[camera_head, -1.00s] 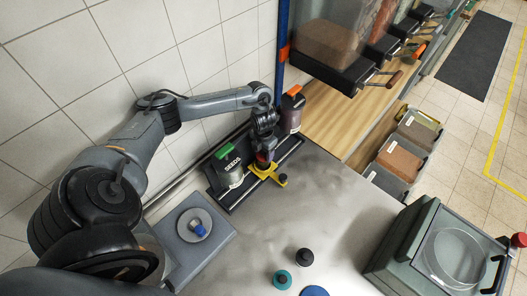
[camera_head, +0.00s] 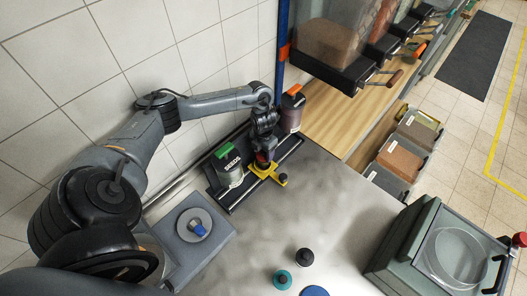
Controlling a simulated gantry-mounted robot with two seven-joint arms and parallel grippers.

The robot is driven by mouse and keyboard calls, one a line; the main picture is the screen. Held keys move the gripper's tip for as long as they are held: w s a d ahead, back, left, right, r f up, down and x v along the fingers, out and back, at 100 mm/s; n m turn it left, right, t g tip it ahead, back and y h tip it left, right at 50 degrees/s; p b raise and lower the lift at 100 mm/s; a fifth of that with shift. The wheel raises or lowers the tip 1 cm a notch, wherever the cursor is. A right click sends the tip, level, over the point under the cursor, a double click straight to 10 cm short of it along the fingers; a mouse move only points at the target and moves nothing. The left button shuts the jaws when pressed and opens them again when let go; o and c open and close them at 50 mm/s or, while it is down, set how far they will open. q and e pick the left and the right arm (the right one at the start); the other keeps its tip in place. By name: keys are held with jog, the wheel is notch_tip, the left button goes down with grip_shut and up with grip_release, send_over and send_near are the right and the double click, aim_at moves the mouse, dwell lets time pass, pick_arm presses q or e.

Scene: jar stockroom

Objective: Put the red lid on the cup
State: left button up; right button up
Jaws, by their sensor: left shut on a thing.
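My left gripper (camera_head: 263,159) points down over a yellow holder (camera_head: 268,174) on the dark rack at the back of the metal table. It is shut on the red lid (camera_head: 262,156), of which only a small red patch shows between the fingers. The cup cannot be made out clearly; the gripper and the yellow holder cover the spot below the lid. I cannot tell whether the lid touches anything beneath it. My right gripper is out of view.
A green-capped seeds jar (camera_head: 228,168) stands close left of the gripper, and a dark red-brown jar with an orange cap (camera_head: 292,109) behind right. A grey block with a blue-topped piece (camera_head: 197,229) is front left. Black (camera_head: 305,256) and teal (camera_head: 282,279) lids lie in front; the table's middle is clear.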

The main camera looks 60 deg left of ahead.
pick_arm(q)
jog(key=o, duration=1.3)
jog(key=shift+r, duration=0.1)
jog(key=shift+r+p, duration=1.3)
jog(key=shift+r, duration=0.3)
jog(key=shift+r+p, duration=1)
jog(key=shift+r, duration=0.3)
jog(key=shift+c, duration=0.5)
grip_shut()
jog(key=shift+f+b, duration=0.3)
jog(key=shift+f, duration=0.05)
